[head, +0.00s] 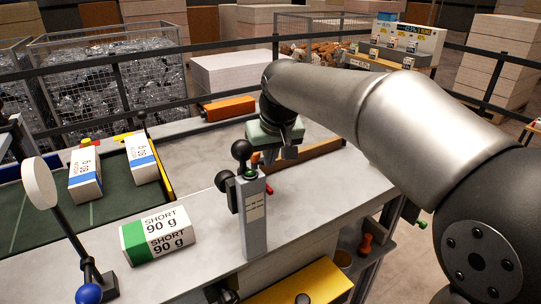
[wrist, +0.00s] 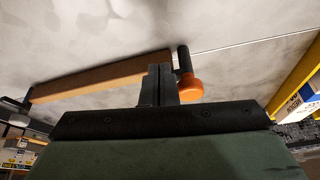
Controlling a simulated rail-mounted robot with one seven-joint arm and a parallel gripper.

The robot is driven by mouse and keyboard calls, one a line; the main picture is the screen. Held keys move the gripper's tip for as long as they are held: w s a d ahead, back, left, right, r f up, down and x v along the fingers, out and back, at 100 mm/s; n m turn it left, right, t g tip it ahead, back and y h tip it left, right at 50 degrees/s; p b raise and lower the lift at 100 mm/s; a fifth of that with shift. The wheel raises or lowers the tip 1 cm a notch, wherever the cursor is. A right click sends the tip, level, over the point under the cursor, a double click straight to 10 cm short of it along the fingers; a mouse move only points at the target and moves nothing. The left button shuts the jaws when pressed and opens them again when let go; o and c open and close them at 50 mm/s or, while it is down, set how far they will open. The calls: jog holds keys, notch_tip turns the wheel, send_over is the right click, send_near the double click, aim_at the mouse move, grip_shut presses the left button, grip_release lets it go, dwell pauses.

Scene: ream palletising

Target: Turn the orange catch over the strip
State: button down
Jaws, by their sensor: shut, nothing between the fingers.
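The orange catch (wrist: 190,90) shows in the wrist view, just right of my fingers, with a dark upright piece above it. The brown strip (wrist: 100,78) runs along the pale table top to the left, its right end close to the catch. In the head view the strip (head: 318,155) lies to the right of my gripper (head: 288,154), and a bit of the catch (head: 256,157) shows beside the gripper. My gripper (wrist: 157,72) is shut and empty, its fingertips between strip end and catch. Whether they touch either one, I cannot tell.
A grey post (head: 253,215) with black knobs stands in front of my gripper. A ream marked SHORT 90 g (head: 158,236) lies at the front left. An orange block (head: 229,108) lies at the back edge. A small red piece (head: 268,190) is near the post.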

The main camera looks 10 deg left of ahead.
jog(key=shift+s+d+f, duration=0.1)
jog(key=shift+s+d, duration=0.15)
jog(key=shift+s+d+f+b, duration=0.1)
jog(key=shift+s+d+b, duration=0.35)
jog(key=shift+s+b, duration=0.15)
jog(key=shift+s+d+b, duration=0.4)
jog(key=shift+s+b, duration=0.05)
jog(key=shift+s, duration=0.2)
jog(key=v, duration=1)
jog(key=shift+d+r, duration=0.2)
jog(key=shift+d, duration=0.15)
jog(key=s+d+f+m, duration=0.1)
jog(key=d+f+m, duration=0.55)
jog(key=d, duration=0.85)
jog(key=s+d+f+n+g+h, duration=0.1)
jog(key=s+d+f+g, duration=0.1)
jog(key=s+f, duration=1.6)
notch_tip(320, 180, down, 4)
jog(key=shift+s+r+n+g+h, duration=0.25)
jog(key=shift+n+g+h, duration=0.1)
jog(key=shift+g, duration=0.45)
